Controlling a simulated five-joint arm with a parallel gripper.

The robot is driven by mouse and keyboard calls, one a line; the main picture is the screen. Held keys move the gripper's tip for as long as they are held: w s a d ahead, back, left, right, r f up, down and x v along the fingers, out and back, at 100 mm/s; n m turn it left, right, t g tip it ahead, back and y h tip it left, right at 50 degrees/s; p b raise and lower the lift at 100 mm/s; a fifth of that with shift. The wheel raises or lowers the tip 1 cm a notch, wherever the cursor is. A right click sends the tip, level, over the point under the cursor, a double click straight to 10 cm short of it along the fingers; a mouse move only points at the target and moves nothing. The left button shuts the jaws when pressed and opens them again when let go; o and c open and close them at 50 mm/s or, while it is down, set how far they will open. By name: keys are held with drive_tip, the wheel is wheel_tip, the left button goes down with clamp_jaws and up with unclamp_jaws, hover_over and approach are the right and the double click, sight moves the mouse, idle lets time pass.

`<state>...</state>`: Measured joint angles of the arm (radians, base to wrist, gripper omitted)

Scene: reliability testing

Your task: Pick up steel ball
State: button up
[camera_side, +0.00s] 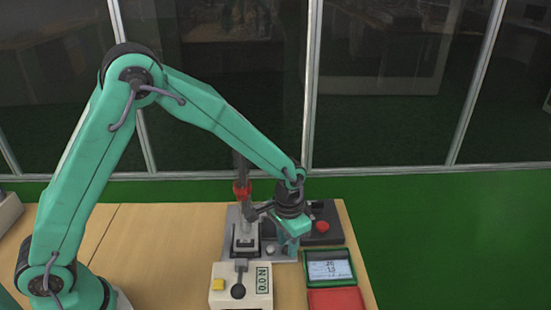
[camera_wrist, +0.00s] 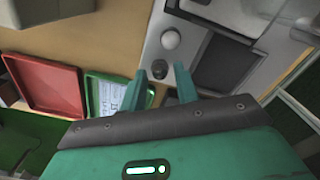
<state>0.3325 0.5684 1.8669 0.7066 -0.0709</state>
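In the wrist view, a small dark round thing (camera_wrist: 159,69) with shiny spots, which looks like the steel ball, lies on a light grey plate (camera_wrist: 153,50). My gripper (camera_wrist: 160,72) is open, its two green fingers apart with the dark round thing showing between the tips. Contact and height cannot be told from this view. A pale, smooth round thing (camera_wrist: 171,39) sits on the plate just beyond it. In the side view my gripper (camera_side: 290,242) points down over the right part of the tester's base; the dark ball cannot be made out there.
The tester's post with a red collar (camera_side: 242,188) stands left of my gripper. A dark box with a red button (camera_side: 322,228) is to the right. A green tray (camera_side: 329,284) with a paper and a red tray (camera_side: 336,300) lie in front.

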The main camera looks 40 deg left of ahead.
clamp_jaws()
drive_tip(key=shift+r, duration=0.2)
drive_tip(key=shift+r, duration=2.3)
